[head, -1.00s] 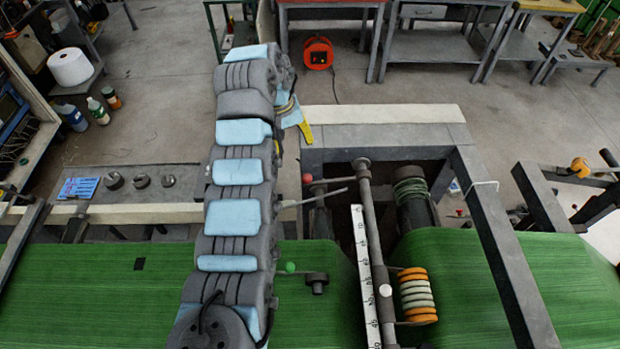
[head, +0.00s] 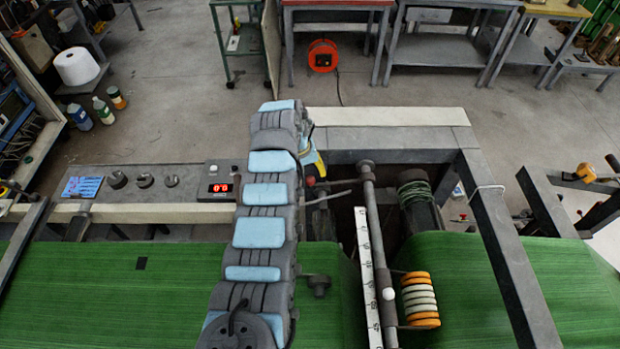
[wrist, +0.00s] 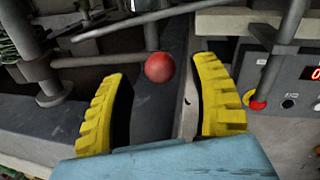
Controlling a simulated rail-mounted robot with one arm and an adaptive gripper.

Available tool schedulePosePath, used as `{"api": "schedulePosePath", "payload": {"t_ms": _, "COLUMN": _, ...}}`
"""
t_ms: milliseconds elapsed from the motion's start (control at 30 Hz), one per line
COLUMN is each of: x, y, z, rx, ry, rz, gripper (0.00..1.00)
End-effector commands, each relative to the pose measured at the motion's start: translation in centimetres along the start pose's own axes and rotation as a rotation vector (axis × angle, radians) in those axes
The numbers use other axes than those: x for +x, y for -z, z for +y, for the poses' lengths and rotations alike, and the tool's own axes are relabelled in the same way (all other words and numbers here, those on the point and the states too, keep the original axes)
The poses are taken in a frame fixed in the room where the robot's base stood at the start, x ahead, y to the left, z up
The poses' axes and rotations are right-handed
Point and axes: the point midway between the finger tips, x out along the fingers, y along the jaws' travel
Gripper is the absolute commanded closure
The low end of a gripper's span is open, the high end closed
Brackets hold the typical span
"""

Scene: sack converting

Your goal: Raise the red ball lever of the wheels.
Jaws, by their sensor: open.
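The red ball (wrist: 160,67) sits on the end of a thin grey lever rod (wrist: 100,60) in the wrist view. My gripper (wrist: 162,72) is open, its two yellow ribbed fingers on either side of the ball's line. The ball shows in the gap near the fingertips, closer to the left one; I cannot tell whether either finger touches it. In the head view the red ball (head: 310,181) is small beside my arm, just below the yellow finger (head: 319,163) of my gripper.
Grey frame bars (head: 500,260) and a vertical post (head: 370,220) with a white scale stand to the right. Orange and white rings (head: 419,298) hang over green sack web (head: 90,290). A panel with a red display (head: 218,188) is left of my arm.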

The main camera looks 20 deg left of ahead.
Motion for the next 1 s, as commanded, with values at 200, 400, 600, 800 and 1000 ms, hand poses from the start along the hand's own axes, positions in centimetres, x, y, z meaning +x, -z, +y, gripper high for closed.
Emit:
{"api": "schedulePosePath", "payload": {"t_ms": 200, "x": 1.6, "y": 0.0, "z": 0.0, "rx": 0.0, "ry": 0.001, "rz": -0.001, "gripper": 0.38}}
{"api": "schedulePosePath", "payload": {"t_ms": 400, "x": 2.4, "y": 0.2, "z": 0.0, "rx": 0.0, "ry": 0.0, "rz": 0.004, "gripper": 0.38}}
{"api": "schedulePosePath", "payload": {"t_ms": 600, "x": 2.7, "y": 0.1, "z": 0.0, "rx": 0.0, "ry": 0.0, "rz": 0.004, "gripper": 0.38}}
{"api": "schedulePosePath", "payload": {"t_ms": 800, "x": 2.7, "y": 0.1, "z": 0.0, "rx": 0.0, "ry": 0.0, "rz": 0.003, "gripper": 0.38}}
{"api": "schedulePosePath", "payload": {"t_ms": 1000, "x": 2.7, "y": 0.1, "z": 0.0, "rx": 0.0, "ry": 0.0, "rz": 0.003, "gripper": 0.96}}
